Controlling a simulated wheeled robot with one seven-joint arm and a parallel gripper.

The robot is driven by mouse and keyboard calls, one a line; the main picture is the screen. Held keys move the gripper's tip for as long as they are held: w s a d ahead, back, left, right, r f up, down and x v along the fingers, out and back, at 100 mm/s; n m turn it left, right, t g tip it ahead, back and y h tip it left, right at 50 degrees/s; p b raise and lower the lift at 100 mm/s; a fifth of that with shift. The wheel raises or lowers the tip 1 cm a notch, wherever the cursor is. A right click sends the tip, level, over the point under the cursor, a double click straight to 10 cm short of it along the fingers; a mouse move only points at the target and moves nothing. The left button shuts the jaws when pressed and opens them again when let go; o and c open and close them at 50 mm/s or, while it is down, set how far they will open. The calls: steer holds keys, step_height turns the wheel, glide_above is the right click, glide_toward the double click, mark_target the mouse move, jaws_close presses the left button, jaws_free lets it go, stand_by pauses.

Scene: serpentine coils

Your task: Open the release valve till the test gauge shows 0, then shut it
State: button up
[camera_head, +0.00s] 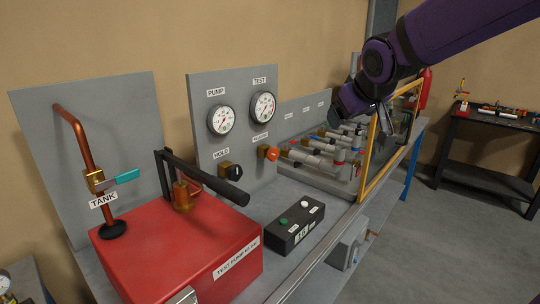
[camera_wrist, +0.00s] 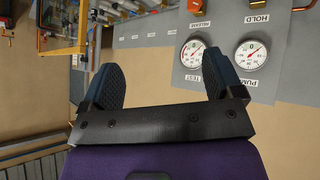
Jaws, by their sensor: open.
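The release valve (camera_head: 271,154) has an orange knob on a brass body, low on the grey gauge panel under the RELEASE label. In the wrist view, which is upside down, its orange knob (camera_wrist: 193,6) shows at the top edge. The test gauge (camera_head: 263,107) is a round white dial above it; it also shows in the wrist view (camera_wrist: 193,53). Its needle is off to one side, but the reading is too small to tell. My gripper (camera_wrist: 160,68) is open and empty, apart from the valve. In the head view it is up and right of the panel, its fingers partly hidden.
The pump gauge (camera_head: 221,119) and black HOLD knob (camera_head: 233,172) are left of the release valve. A red pump box (camera_head: 170,250) with a black lever stands front left. A black button box (camera_head: 295,228) lies on the bench. Pipes and a yellow frame (camera_head: 370,150) stand right.

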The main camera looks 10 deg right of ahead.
steer(key=w+f+n+t+y, duration=0.1)
steer(key=w+f+n+t, duration=0.15)
steer(key=w, duration=1.05)
steer(key=n+t+y, duration=0.2)
steer(key=n+y, duration=0.1)
steer(key=y, duration=0.3)
glide_above(275, 156)
steer(key=s+d, duration=0.4)
steer(key=s, duration=0.3)
step_height(275, 156, down, 15)
steer(key=w+f+y, duration=0.1)
steer(key=f, duration=0.2)
steer(key=w+f+y, duration=0.1)
steer(key=f+y, duration=0.1)
steer(key=f, duration=0.1)
steer(key=w+a+f+t+y, duration=0.1)
steer(key=f, duration=0.1)
steer(key=shift+f+n, duration=0.35)
steer(key=shift+f, duration=0.05)
steer(key=shift+w+f+y, duration=0.1)
steer(key=shift+f+y, duration=0.4)
steer(key=shift+f, duration=0.05)
steer(key=shift+x, duration=3.7)
steer(key=shift+c, duration=0.4)
